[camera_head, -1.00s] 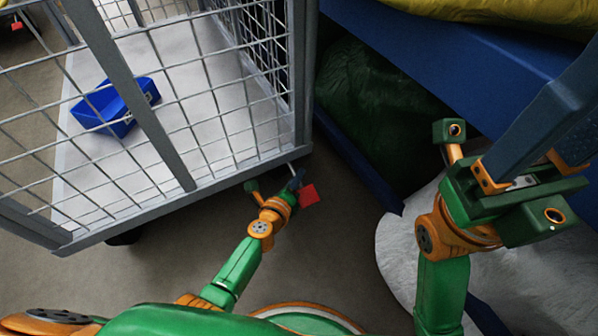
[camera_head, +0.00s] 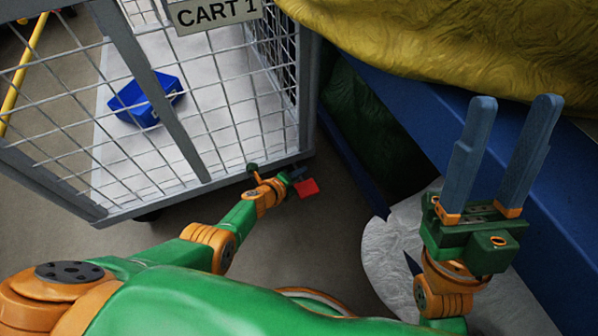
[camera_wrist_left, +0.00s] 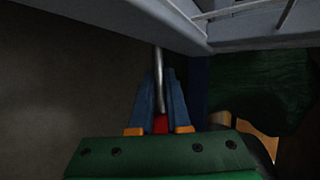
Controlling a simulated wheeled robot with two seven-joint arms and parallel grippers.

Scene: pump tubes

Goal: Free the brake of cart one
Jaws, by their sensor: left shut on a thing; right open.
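Cart one (camera_head: 185,190) is a grey wire-mesh cage cart with a "CART 1" sign (camera_head: 217,12) on it. Its red brake pedal (camera_head: 307,187) shows at the near right bottom corner, low beside the frame. My left gripper (camera_head: 297,176) is shut at the pedal. In the left wrist view the fingers (camera_wrist_left: 161,108) close around a red piece (camera_wrist_left: 161,124), and a thin metal rod (camera_wrist_left: 159,75) runs from there toward the cart's corner. The fingers hide part of the pedal. My right gripper (camera_head: 505,150) is open and empty, with its fingers pointing up, at the right.
A blue box (camera_head: 146,99) lies inside the cart. To the right stands a blue frame (camera_head: 430,110) with a yellow covering (camera_head: 400,40) over it and dark green material (camera_head: 365,125) below. A white bag-like thing (camera_head: 395,250) lies on the floor. Grey floor (camera_head: 290,250) is bare in front.

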